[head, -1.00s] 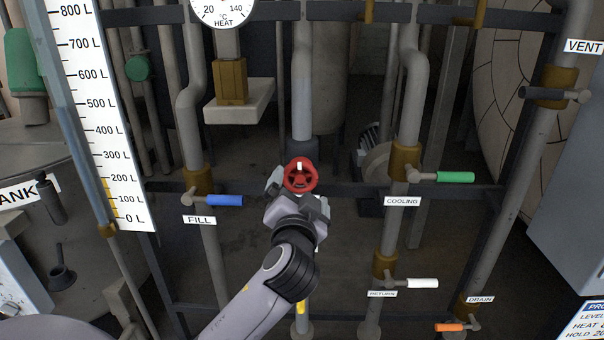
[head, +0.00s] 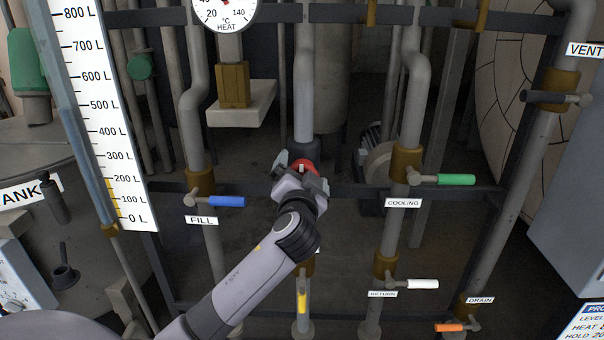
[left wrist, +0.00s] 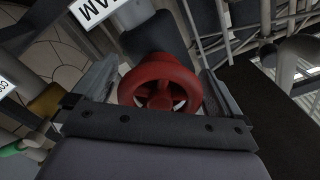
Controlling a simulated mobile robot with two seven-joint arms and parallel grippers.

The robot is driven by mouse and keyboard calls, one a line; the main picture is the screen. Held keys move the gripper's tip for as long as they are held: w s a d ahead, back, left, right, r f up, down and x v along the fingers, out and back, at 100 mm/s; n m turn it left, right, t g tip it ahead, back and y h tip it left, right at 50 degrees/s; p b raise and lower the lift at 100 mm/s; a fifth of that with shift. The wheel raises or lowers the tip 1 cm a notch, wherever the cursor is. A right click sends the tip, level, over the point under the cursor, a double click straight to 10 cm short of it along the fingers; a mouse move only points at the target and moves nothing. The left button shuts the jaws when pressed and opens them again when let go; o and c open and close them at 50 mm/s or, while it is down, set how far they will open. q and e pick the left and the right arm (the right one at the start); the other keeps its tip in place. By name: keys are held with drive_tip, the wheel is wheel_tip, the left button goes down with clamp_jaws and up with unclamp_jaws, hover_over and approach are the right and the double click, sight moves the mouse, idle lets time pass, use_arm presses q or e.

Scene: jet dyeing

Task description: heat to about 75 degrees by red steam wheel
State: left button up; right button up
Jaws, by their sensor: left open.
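The red steam wheel (head: 305,166) sits on the middle vertical pipe in the head view, mostly hidden behind my left gripper (head: 301,168). In the left wrist view the red wheel (left wrist: 160,85) lies between the two open fingers of the left gripper (left wrist: 148,88), with gaps visible beside its rim. The heat gauge (head: 226,10) shows at the top of the head view, cut off by the frame edge. Its lower scale with 20 and 140 shows, but its reading cannot be made out. My right gripper is not in view.
The blue FILL lever (head: 226,202) is left of the wheel. The green COOLING lever (head: 456,179), white RETURN lever (head: 422,284) and orange DRAIN lever (head: 449,327) are to the right. A level scale (head: 97,120) stands at far left. Dark cross rails run behind the pipes.

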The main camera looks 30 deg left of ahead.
use_arm(q)
drive_tip(key=c, duration=1)
drive_tip(key=shift+o, duration=0.2)
drive_tip(key=shift+f+n+b, duration=0.25)
drive_tip(key=shift+n+b, duration=0.95)
drive_tip(key=shift+b, duration=0.05)
drive_tip(key=n+b, duration=0.2)
drive_tip(key=shift+n, duration=0.3)
drive_tip(key=shift+d+n+b, duration=0.1)
drive_tip(key=shift+n+b, duration=0.5)
drive_tip(key=shift+n, duration=0.6)
drive_tip(key=shift+r+n, duration=0.1)
drive_tip(key=shift+n, duration=0.5)
drive_tip(key=shift+n+b, duration=0.4)
drive_tip(key=shift+n, duration=0.2)
